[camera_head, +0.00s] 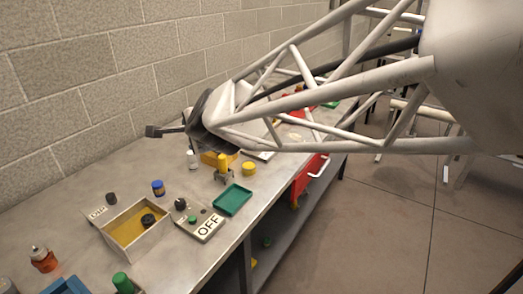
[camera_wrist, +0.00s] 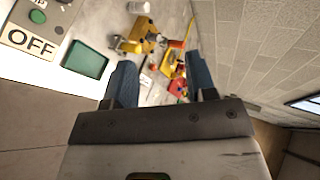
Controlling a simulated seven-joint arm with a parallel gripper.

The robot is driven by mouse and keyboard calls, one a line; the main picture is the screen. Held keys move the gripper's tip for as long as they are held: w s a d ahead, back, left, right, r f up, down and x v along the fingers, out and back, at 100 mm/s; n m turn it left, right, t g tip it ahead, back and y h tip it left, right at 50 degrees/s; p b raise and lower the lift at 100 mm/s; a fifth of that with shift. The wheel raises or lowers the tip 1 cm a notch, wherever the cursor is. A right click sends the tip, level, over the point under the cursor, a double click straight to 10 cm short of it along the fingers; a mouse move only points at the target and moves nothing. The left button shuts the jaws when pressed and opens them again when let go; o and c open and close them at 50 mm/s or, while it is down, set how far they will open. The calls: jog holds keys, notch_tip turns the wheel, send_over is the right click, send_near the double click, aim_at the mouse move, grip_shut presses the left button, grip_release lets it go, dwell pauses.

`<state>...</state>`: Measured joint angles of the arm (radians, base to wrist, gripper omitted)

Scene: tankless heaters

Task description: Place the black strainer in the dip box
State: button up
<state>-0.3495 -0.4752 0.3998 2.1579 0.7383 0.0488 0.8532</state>
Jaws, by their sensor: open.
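The dip box (camera_head: 161,228) is an open, pale-walled box with a yellow inside, on the bench in the head view. A small black round thing (camera_head: 148,220) is inside it, toward its right side; it looks like the black strainer, but it is too small to be sure. My gripper (camera_head: 155,131) is raised above the bench near the wall, behind and apart from the box. In the wrist view my gripper (camera_wrist: 160,80) has its two blue-grey fingers wide apart, with nothing held between them. The box and the black thing are not in the wrist view.
An OFF panel (camera_head: 209,226) with knobs stands right of the box, beside a green tray (camera_head: 233,200). A dark knob-like piece (camera_head: 111,198) and a blue jar (camera_head: 158,188) are behind the box. An orange-brown bottle (camera_head: 43,260) is front left. Bare bench lies between.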

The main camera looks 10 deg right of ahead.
jog(key=s+d+f+n+g+h, duration=0.2)
jog(key=s+d+f+n+g, duration=0.1)
jog(key=s+d+n, duration=0.4)
jog(key=s+d+f+n+g+h, duration=0.2)
jog(key=s+d+f+n+g, duration=0.2)
jog(key=s+d, duration=1)
jog(key=s+n+g, duration=0.1)
jog(key=s+n, duration=0.1)
jog(key=s, duration=0.2)
jog(key=shift+s+n+h, duration=0.25)
jog(key=shift+n+h, duration=0.05)
jog(key=shift+n, duration=0.1)
